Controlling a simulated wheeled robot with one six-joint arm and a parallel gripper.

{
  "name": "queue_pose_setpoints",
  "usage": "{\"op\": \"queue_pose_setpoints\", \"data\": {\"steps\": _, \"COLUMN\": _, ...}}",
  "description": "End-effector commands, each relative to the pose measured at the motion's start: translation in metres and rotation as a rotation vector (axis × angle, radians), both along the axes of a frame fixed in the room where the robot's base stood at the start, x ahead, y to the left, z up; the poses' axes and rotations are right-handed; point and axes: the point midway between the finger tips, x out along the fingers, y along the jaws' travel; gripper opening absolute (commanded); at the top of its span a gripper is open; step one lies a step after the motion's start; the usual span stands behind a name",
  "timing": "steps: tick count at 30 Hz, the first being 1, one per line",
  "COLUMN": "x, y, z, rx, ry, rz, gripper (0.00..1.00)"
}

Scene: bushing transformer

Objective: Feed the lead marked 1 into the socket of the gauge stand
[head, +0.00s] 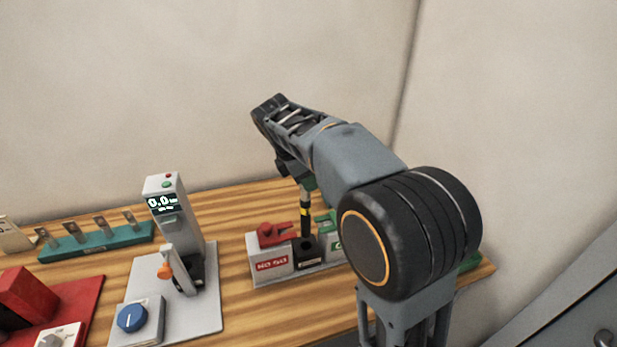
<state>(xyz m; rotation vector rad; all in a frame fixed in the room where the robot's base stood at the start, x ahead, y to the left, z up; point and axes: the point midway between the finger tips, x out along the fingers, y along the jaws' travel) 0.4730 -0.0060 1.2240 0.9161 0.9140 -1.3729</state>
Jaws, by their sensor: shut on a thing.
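The gauge stand (262,281) is on the wooden table in the head view. It has a red NO GO block on the left, a black block with the socket (307,249) in the middle and a green block on the right, partly hidden by my arm. My gripper (306,184) is above the middle block, mostly hidden by my arm, and is shut on a slim upright lead (305,207) with a black and yellow band. The lead's lower end is at the black block; I cannot tell whether it is inside the socket. No number is legible on it.
A grey tester (170,205) with a small display and an orange-tipped lever stands left of the gauge stand on a light plate with a blue knob (132,318). A green rack (97,243) with several pieces is at the back left. A red base (85,300) is at the front left.

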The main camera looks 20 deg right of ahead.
Motion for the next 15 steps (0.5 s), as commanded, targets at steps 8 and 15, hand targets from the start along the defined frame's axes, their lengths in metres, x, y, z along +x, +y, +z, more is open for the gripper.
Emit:
{"op": "queue_pose_setpoints", "data": {"steps": 8, "x": 0.000, "y": 0.000, "z": -0.011, "rx": -0.002, "ry": -0.001, "rz": 0.000, "gripper": 0.00}}
{"op": "queue_pose_setpoints", "data": {"steps": 15, "x": 0.000, "y": 0.001, "z": -0.026, "rx": -0.002, "ry": -0.001, "rz": 0.001, "gripper": 0.00}}
